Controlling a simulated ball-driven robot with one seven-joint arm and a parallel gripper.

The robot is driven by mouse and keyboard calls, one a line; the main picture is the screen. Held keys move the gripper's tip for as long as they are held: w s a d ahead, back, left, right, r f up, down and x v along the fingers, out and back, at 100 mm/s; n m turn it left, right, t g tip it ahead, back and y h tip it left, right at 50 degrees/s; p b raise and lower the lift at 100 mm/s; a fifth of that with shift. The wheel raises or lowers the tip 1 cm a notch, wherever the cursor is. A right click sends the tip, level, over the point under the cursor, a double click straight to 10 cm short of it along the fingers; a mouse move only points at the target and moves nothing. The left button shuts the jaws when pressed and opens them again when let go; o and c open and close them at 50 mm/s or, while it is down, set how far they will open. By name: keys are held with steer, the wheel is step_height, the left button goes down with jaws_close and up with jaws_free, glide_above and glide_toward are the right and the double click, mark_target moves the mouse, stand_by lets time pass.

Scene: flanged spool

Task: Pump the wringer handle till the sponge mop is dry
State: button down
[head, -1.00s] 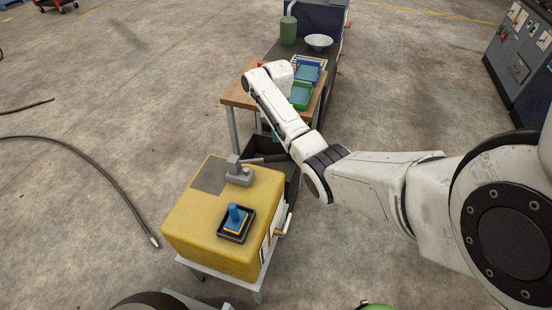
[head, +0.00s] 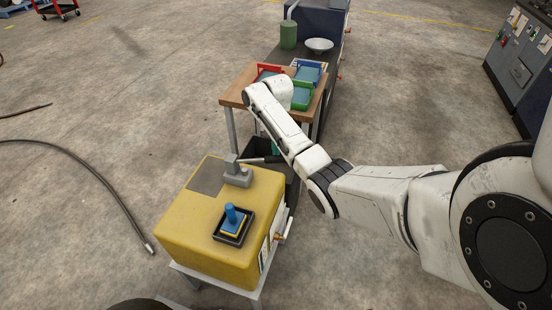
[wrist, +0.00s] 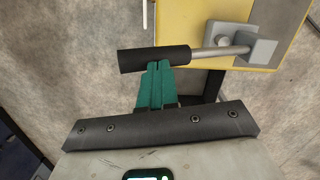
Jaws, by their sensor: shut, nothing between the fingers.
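The wringer handle is a grey lever with a black grip (wrist: 152,60); its grey rod (wrist: 216,53) runs right to a pivot block (wrist: 262,48). In the head view the lever (head: 256,160) sticks out sideways from a grey post on the yellow box (head: 190,225). My gripper (wrist: 158,66) has green fingers pressed together and empty; the tips overlap the grip's near edge in the wrist view. Whether they touch it I cannot tell. In the head view my arm mostly hides the gripper.
A wooden table (head: 234,98) behind holds red, blue (head: 309,70) and green (head: 302,95) trays. A dark bin stands under my forearm beside the yellow box. A black hose (head: 95,175) lies on the open floor at left.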

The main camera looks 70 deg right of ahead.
steer(key=shift+f, duration=0.1)
steer(key=shift+f+b, duration=1.2)
steer(key=shift+f, duration=0.95)
steer(key=d, duration=0.1)
steer(key=d+b, duration=0.1)
steer(key=w+r, duration=0.1)
steer(key=shift+d+b, duration=0.3)
steer(key=shift+d, duration=0.1)
